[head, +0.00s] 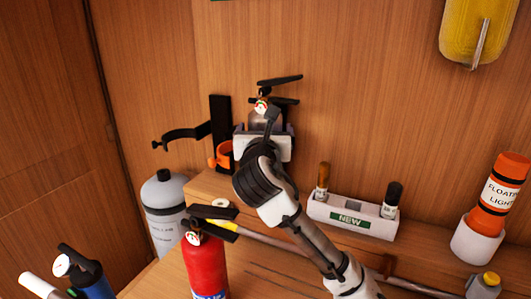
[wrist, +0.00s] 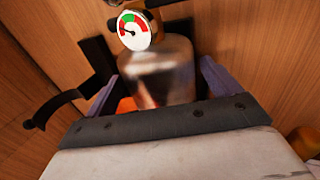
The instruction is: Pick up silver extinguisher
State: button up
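The silver extinguisher (head: 259,118) stands against the wooden wall, with a black handle and a small gauge on top. In the wrist view its shiny body (wrist: 160,80) lies between my fingers, and its red, green and white gauge (wrist: 135,30) is at the top. My gripper (head: 264,130) is in front of it, with one finger on each side. In the wrist view the gripper (wrist: 159,72) is open, with narrow gaps beside the body. My gripper hides the extinguisher's lower part.
A black wall bracket (head: 219,120) with an orange clamp stands just left. A red extinguisher (head: 205,265) and a grey cylinder (head: 163,208) stand in front and left. A white holder (head: 352,217) with two small tubes and an orange floating light (head: 498,195) are right.

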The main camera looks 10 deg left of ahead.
grip_shut()
jog(key=shift+r, duration=0.2)
dwell(0.3)
jog(key=shift+r, duration=0.15)
